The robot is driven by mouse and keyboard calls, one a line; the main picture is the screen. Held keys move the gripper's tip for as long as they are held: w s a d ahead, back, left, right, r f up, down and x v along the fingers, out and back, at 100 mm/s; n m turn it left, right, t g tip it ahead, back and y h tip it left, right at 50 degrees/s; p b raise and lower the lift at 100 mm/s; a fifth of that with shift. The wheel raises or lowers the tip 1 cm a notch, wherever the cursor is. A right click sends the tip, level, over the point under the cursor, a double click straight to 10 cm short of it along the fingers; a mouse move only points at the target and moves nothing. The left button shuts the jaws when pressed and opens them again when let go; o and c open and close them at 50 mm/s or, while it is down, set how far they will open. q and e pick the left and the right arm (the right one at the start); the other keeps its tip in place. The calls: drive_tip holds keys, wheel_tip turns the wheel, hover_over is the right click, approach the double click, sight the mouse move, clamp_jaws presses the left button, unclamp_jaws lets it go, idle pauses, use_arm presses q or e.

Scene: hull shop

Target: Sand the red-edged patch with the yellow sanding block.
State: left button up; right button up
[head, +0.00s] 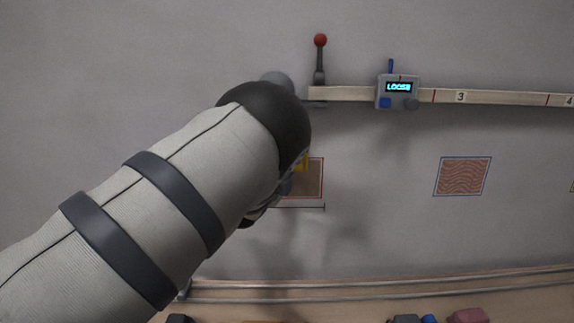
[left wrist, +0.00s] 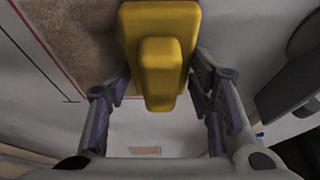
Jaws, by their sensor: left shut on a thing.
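The yellow sanding block (left wrist: 160,22) is held by its raised grip between the two fingers of my left gripper (left wrist: 158,88), which is shut on it. In the left wrist view the patch (left wrist: 82,35) lies beside and behind the block. I cannot tell whether the block touches it. My right gripper is not in view.
A blue-edged patch (head: 462,176) with wavy grain lies to the right. Metal rails (head: 400,288) and several objects line the bottom edge.

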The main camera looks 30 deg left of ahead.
use_arm(q)
drive_tip(key=shift+s+f+b, duration=0.1)
drive_tip(key=shift+f+b, duration=0.9)
drive_tip(key=shift+f, duration=3.65)
drive_tip(key=shift+d+f+b, duration=0.1)
drive_tip(key=shift+f+b, duration=0.45)
drive_tip(key=shift+f, duration=1.05)
drive_tip(key=shift+r+p, duration=1.9)
drive_tip(key=shift+r, duration=5)
drive_tip(key=shift+f+b, duration=0.55)
drive_tip(key=shift+f, duration=3.2)
drive_tip(key=shift+f+b, duration=1)
drive_tip(key=shift+f, duration=2.25)
drive_tip(key=shift+r, duration=0.15)
drive_tip(key=o, duration=0.5)
drive_tip(key=shift+r, duration=0.1)
drive_tip(key=c, duration=0.5)
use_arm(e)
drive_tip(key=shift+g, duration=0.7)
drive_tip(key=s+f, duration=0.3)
use_arm(q)
drive_tip(key=shift+r, duration=0.1)
